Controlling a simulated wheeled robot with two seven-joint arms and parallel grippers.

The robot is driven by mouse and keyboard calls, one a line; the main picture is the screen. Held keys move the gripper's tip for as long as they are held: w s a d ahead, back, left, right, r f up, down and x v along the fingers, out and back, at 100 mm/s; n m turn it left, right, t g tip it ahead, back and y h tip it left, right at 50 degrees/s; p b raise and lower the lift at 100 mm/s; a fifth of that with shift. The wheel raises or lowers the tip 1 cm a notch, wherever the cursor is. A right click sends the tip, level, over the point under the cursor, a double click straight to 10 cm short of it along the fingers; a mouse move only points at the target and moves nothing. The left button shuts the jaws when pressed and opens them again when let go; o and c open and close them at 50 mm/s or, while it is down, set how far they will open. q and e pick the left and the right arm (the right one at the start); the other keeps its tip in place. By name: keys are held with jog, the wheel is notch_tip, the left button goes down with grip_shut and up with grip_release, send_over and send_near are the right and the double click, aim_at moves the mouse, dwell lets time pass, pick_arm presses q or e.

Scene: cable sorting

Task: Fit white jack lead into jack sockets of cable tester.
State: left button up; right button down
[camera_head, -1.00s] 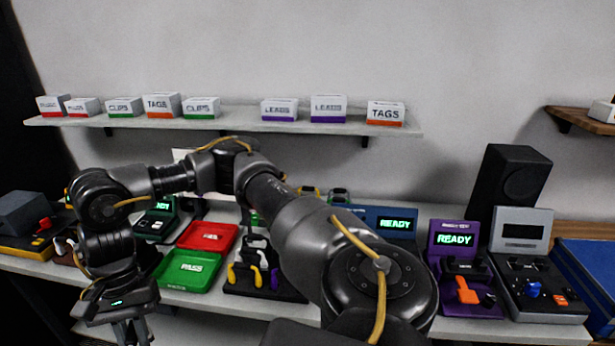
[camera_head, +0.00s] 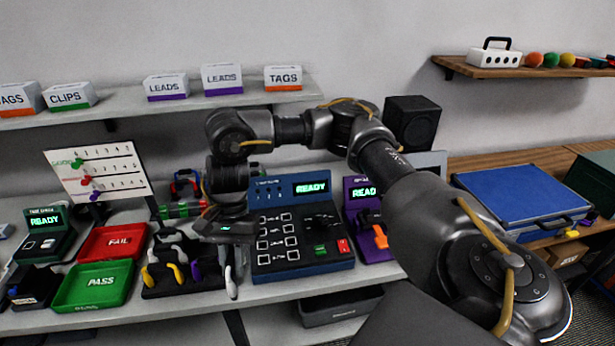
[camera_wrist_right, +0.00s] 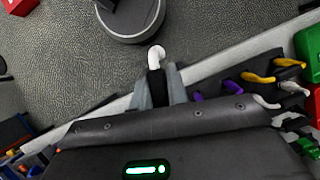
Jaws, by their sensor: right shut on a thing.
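My right gripper (camera_head: 231,270) points down at the right end of the black lead rack, left of the blue tester. In the right wrist view the gripper (camera_wrist_right: 160,88) is shut on the white jack lead (camera_wrist_right: 156,54), whose curved white end sticks out past the fingers with a black part between them. In the head view the lead (camera_head: 231,286) shows as a small white piece at the fingertips. The blue cable tester (camera_head: 285,262) has a lit READY screen and rows of white-outlined squares; I cannot make out its jack sockets. My left gripper is out of view.
The black rack (camera_head: 190,287) holds yellow, white and purple leads. Green PASS (camera_head: 75,302) and red FAIL (camera_head: 105,256) trays lie left of it. A purple tester (camera_head: 366,241) stands right of the blue one. A blue case (camera_head: 520,192) lies on the right-hand table.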

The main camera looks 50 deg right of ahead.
jog(key=shift+w+d+m, duration=0.25)
jog(key=shift+w+m, duration=0.15)
jog(key=shift+m, duration=0.2)
jog(key=w+d+m+t+p, duration=0.2)
jog(key=w+d+m+t, duration=0.1)
jog(key=d+m, duration=0.45)
jog(key=w+d+m+t+p, duration=0.2)
jog(key=w+d+m+t, duration=0.1)
jog(key=d+m, duration=0.5)
jog(key=shift+n, duration=0.75)
jog(key=shift+d+f+b, duration=0.15)
jog(key=shift+f+b, duration=1.15)
jog(key=shift+f, duration=0.1)
jog(key=shift+d+f+b, duration=0.15)
jog(key=shift+f+b, duration=1.15)
jog(key=shift+f, duration=0.1)
jog(key=shift+f+b, duration=0.85)
jog(key=shift+b, duration=0.05)
jog(key=c, duration=0.7)
grip_release()
